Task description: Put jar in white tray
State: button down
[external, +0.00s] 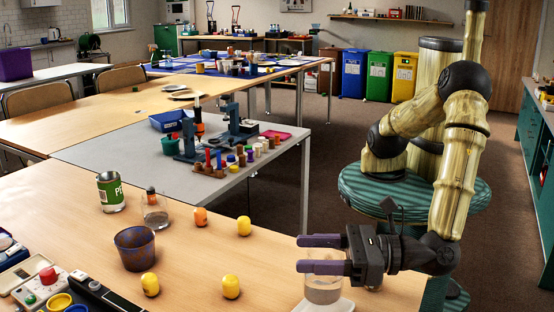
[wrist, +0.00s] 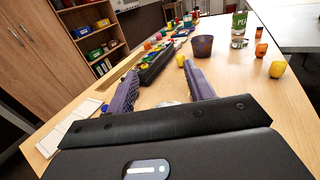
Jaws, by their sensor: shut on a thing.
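My gripper (external: 322,254) is at the right end of the wooden table, its two purple fingers level and pointing left. They are closed around a clear glass jar (external: 324,291), which hangs upright below them. In the wrist view, my gripper (wrist: 160,98) hides most of the jar. A white, flat piece that looks like the white tray (external: 338,306) shows under the jar at the bottom edge; I cannot tell whether the jar touches it. In the wrist view, a white divided tray (wrist: 62,132) lies left of my fingers.
A dark cup (external: 134,250), a green can (external: 111,192), another glass jar (external: 155,216), an orange piece (external: 200,217) and several yellow pieces (external: 231,287) stand on the table to the left. A dark electronics panel (external: 85,290) is at the lower left. Wood is bare between them.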

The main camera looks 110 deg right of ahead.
aim_at(304, 282)
jog(key=shift+f, duration=1.1)
jog(key=shift+f, duration=0.1)
jog(key=shift+f+b, duration=0.35)
jog(key=shift+f, duration=1.45)
jog(key=c, duration=0.6)
grip_release()
jog(key=shift+f, duration=0.1)
jog(key=shift+o, duration=0.2)
jog(key=shift+s, duration=0.15)
jog(key=v, duration=1.1)
jog(key=shift+s+a+p, duration=0.15)
jog(key=shift+s+p, duration=0.15)
jog(key=shift+s, duration=0.05)
